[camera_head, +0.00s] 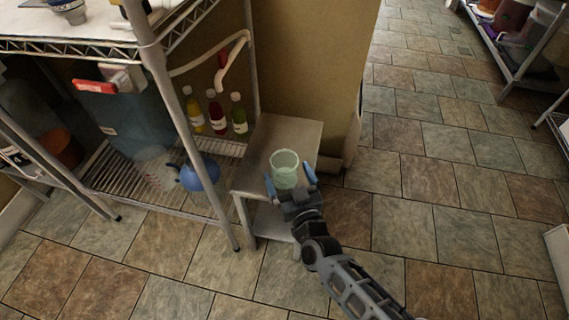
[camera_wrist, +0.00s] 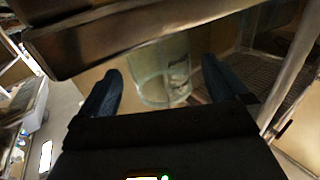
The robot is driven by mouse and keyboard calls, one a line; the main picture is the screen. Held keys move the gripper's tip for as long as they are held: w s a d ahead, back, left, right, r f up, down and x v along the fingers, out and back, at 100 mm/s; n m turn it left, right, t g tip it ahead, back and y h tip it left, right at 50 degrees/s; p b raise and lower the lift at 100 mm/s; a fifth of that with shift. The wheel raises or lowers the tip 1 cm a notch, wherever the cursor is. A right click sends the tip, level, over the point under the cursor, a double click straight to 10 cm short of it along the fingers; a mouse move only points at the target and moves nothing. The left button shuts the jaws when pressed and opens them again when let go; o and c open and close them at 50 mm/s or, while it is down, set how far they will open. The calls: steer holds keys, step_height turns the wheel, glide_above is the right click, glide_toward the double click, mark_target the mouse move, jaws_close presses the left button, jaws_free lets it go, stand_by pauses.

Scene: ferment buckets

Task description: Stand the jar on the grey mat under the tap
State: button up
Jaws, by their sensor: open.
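The jar is a pale green, see-through, open-topped jar (camera_head: 285,162), standing upright on a small grey-topped stand (camera_head: 292,131). My gripper (camera_head: 288,174) is open at the near side of the jar, with one blue finger to its left and one to its right. In the wrist view the jar (camera_wrist: 162,75) shows between and beyond the two spread fingers (camera_wrist: 165,82). A gap shows on each side, so the jar is not gripped. I cannot make out a grey mat, nor tell for sure which fitting is the tap.
A wire rack (camera_head: 162,71) left of the stand holds several bottles (camera_head: 216,112), a round blue vessel (camera_head: 200,173) and a large blue-grey container (camera_head: 132,112) with a red fitting (camera_head: 95,87). A pale bent pipe (camera_head: 232,65) hangs above. Tiled floor (camera_head: 430,170) is clear to the right.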

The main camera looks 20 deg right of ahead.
steer(key=s+p, duration=0.1)
steer(key=s, duration=0.7)
steer(key=shift+s+a, duration=0.15)
steer(key=shift+a, duration=0.15)
